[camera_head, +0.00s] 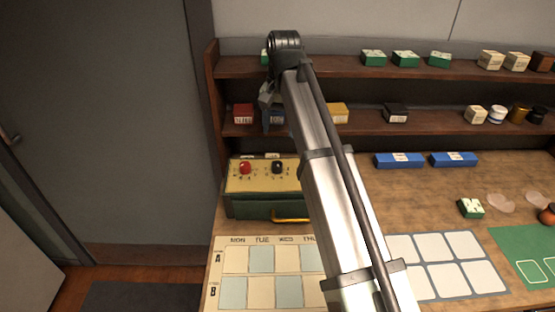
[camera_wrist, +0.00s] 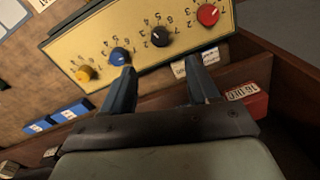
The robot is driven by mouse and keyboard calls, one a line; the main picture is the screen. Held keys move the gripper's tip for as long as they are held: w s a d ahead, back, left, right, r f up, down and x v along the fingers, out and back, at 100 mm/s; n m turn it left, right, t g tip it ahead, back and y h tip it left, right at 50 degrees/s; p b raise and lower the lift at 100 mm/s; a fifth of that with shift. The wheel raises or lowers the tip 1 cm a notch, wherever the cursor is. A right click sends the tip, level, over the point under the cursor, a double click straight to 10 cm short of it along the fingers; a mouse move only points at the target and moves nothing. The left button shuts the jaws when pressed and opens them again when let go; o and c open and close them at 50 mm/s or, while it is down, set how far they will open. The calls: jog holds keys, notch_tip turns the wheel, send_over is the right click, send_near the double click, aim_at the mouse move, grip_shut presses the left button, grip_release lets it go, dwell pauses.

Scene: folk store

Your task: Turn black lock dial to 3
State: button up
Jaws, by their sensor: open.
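The black lock dial (camera_head: 277,167) sits on the yellow top panel of a green box (camera_head: 235,208), right of the red dial (camera_head: 245,168). In the wrist view the black dial (camera_wrist: 160,37) lies between the blue dial (camera_wrist: 120,56) and the red dial (camera_wrist: 208,14), with small numbers around it. It carries a pale mark, but I cannot tell which number it points to. My gripper (camera_wrist: 160,64) is open and empty, its fingers apart below the black dial in the picture and not touching it. In the head view my gripper (camera_head: 268,96) is above and behind the box, by the shelves.
A yellow dial (camera_wrist: 85,73) is at the panel's far end. Shelves (camera_head: 350,68) behind hold small boxes, including a red one (camera_head: 243,113). Blue boxes (camera_head: 399,160) lie on the table. My arm hides the box's right part. A weekday chart (camera_head: 236,260) lies in front.

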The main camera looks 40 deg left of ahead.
aim_at(277, 163)
jog(key=f, duration=1.1)
jog(key=shift+s+a+f, duration=0.1)
jog(key=shift+a+f, duration=0.15)
jog(key=shift+f, duration=0.05)
jog(key=c, duration=1)
